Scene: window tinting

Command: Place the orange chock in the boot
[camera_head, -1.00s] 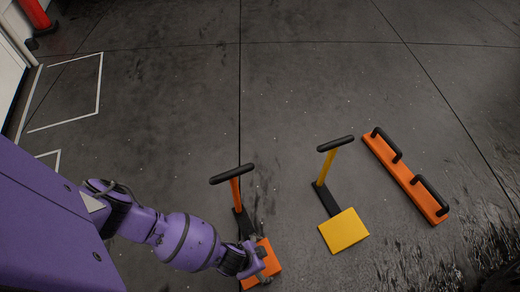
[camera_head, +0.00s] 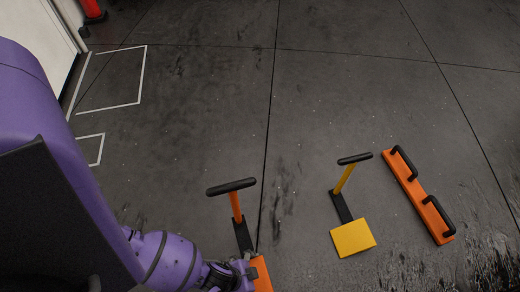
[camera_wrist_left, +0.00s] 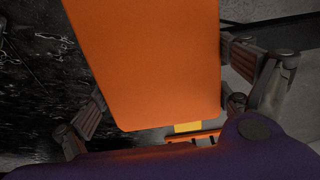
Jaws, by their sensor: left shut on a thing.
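The orange chock (camera_head: 262,275) is at the bottom of the head view, with an upright orange post, a black foot bar and a black T-handle (camera_head: 231,187). My left gripper (camera_head: 244,268) is shut on its orange block. In the left wrist view the block's flat orange face (camera_wrist_left: 150,60) fills the upper middle, with a finger of my left gripper (camera_wrist_left: 165,82) on each side. The block's lower part is cut off in the head view. The boot is not recognisable in either view. My right gripper is not in view.
A yellow chock (camera_head: 353,238) with a black T-handle stands to the right. Beyond it lies an orange bar (camera_head: 415,193) with two black handles. White floor markings (camera_head: 140,75) and a red-orange object (camera_head: 92,9) are at the upper left. The middle floor is clear.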

